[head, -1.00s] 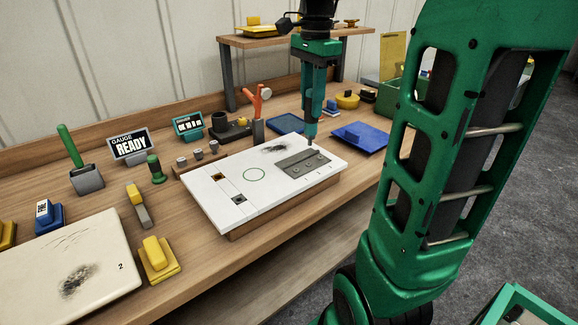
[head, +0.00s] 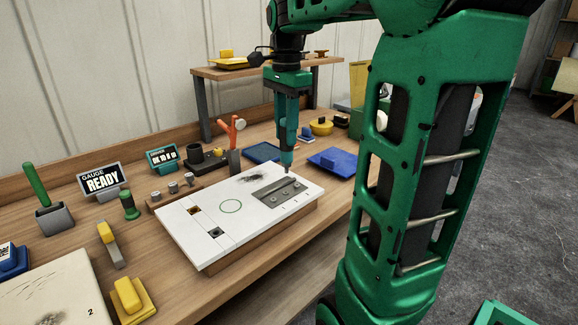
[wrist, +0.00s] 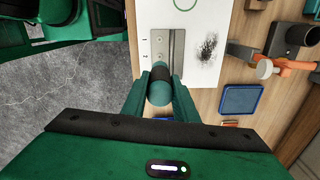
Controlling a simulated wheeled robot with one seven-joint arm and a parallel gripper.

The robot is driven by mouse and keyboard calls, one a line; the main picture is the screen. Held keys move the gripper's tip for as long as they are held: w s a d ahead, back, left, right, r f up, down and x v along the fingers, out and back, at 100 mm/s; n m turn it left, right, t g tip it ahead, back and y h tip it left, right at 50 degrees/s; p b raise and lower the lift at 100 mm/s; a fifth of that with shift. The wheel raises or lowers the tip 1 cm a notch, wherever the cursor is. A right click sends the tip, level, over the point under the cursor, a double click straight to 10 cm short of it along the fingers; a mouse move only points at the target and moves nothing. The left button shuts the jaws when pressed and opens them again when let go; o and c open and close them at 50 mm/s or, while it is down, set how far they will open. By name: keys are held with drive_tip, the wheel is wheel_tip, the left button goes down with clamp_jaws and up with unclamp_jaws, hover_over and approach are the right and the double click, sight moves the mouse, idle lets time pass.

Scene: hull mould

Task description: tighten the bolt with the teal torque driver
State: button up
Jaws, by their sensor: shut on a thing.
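My gripper (head: 288,100) points straight down over the far right part of the white panel (head: 193,247). It is shut on the teal torque driver (head: 286,143), which stands upright with its tip down at a grey metal plate (head: 263,193) on the panel. Several bolt heads (head: 274,198) show on the plate. In the wrist view the driver's round teal end (wrist: 160,93) sits between the two fingers, and the plate (wrist: 177,52) lies beyond it. The driver hides its own tip in the wrist view, and I cannot tell whether the tip touches a bolt.
A gauge sign reading READY (head: 102,179) and a smaller teal-framed display (head: 162,158) stand at the back left. An orange clamp-like tool (head: 232,130) stands behind the panel. A second panel (head: 50,290) is at front left.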

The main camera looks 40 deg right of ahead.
drive_tip(key=d+f, duration=0.4)
drive_tip(key=f, duration=0.1)
drive_tip(key=shift+w+f, duration=0.15)
idle(1.0)
drive_tip(key=shift+f, duration=0.55)
idle(3.4)
drive_tip(key=shift+r, duration=0.1)
drive_tip(key=shift+d+r, duration=0.1)
drive_tip(key=shift+r, duration=2.85)
